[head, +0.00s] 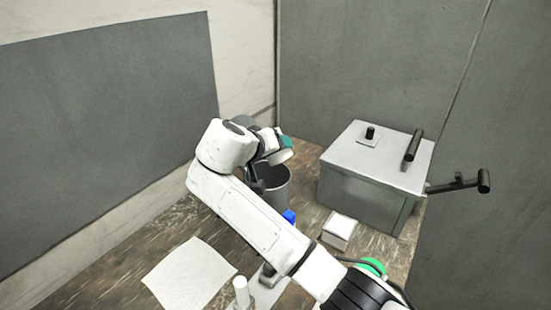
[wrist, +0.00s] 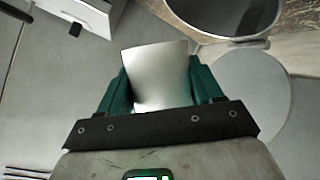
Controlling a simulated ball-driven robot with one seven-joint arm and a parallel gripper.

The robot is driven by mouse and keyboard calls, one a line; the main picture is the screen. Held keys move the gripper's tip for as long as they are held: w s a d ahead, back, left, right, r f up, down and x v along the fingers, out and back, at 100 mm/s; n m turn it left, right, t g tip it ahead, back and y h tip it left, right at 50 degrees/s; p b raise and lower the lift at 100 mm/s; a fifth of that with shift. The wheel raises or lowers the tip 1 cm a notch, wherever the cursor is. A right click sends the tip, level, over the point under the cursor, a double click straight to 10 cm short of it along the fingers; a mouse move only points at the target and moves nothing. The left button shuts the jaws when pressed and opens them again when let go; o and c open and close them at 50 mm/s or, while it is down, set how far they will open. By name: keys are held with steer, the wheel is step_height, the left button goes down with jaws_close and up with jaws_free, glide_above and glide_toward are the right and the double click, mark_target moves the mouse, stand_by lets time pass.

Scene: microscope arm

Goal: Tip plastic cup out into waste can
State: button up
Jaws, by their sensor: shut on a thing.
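A pale plastic cup (wrist: 158,75) stands out between my gripper's green fingers in the wrist view. In the head view the cup (head: 281,157) is a small white shape at the gripper, seemingly tilted. My gripper (head: 286,142) is shut on the cup, above and close to the waste can (head: 276,196). The can is a grey cylinder with a dark open mouth, partly hidden by my arm. Its rim and inside show at the top right of the wrist view (wrist: 222,14), apart from the cup. The cup's contents are not visible.
A grey box (head: 365,170) with black handles stands right of the can. A small white-topped block (head: 340,229) lies before it, near a blue object (head: 289,216). A white sheet (head: 189,276) lies on the wooden table at front left. Grey panels stand behind.

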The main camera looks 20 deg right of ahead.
steer(key=shift+w+a+m+t+y+b, duration=0.15)
steer(key=shift+w+m+t+y+b, duration=0.3)
steer(key=shift+b, duration=0.9)
steer(key=shift+a+m+t+y+b, duration=0.2)
steer(key=shift+m+t+b, duration=0.45)
steer(key=shift+b, duration=0.7)
steer(key=shift+w+a+m+t+y+b, duration=0.2)
steer(key=shift+m+t+b, duration=0.35)
steer(key=shift+b, duration=0.8)
steer(key=shift+w+a+r+m+t+b, duration=0.15)
steer(key=shift+m+t+b, duration=0.1)
steer(key=shift+b, duration=0.45)
steer(key=shift+r, duration=0.15)
